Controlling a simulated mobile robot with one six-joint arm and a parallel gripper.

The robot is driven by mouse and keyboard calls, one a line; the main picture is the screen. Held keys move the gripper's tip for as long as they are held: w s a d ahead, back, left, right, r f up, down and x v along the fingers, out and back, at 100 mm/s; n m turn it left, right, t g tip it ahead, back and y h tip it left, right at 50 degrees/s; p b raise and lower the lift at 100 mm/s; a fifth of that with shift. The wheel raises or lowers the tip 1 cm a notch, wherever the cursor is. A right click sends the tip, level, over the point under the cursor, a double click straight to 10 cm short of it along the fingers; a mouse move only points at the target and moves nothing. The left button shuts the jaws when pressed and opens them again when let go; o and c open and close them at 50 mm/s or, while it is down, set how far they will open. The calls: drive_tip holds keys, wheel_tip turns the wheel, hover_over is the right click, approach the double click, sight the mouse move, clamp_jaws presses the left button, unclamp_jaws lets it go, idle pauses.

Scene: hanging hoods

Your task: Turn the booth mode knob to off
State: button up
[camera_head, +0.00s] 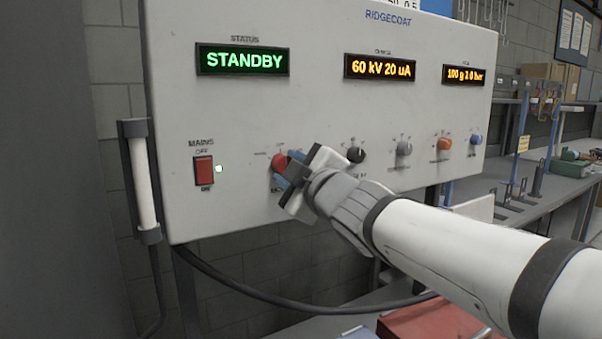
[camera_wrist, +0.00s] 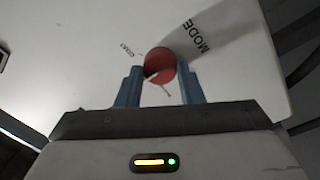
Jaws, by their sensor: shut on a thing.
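The booth mode knob is red with a pale pointer line, on the lower left of the grey control panel (camera_head: 320,90). In the head view the knob (camera_head: 278,163) is partly covered by my gripper (camera_head: 287,168). In the wrist view the knob (camera_wrist: 160,65) sits between the blue fingers of my gripper (camera_wrist: 161,75), with the word MODE beside it. My gripper is shut on the knob, a finger on each side. Part of the lettering around the knob is hidden or too small to read. The status display (camera_head: 242,60) reads STANDBY in green.
A red mains switch (camera_head: 204,170) is left of the knob. A black cable (camera_head: 290,303) hangs below the panel. A workbench (camera_head: 520,195) stands at right.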

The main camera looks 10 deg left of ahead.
idle(0.4)
drive_tip(key=o, duration=1)
drive_tip(key=p+v, duration=0.3)
drive_tip(key=v, duration=0.4)
drive_tip(key=shift+s+d, duration=0.25)
drive_tip(key=shift+s, duration=0.1)
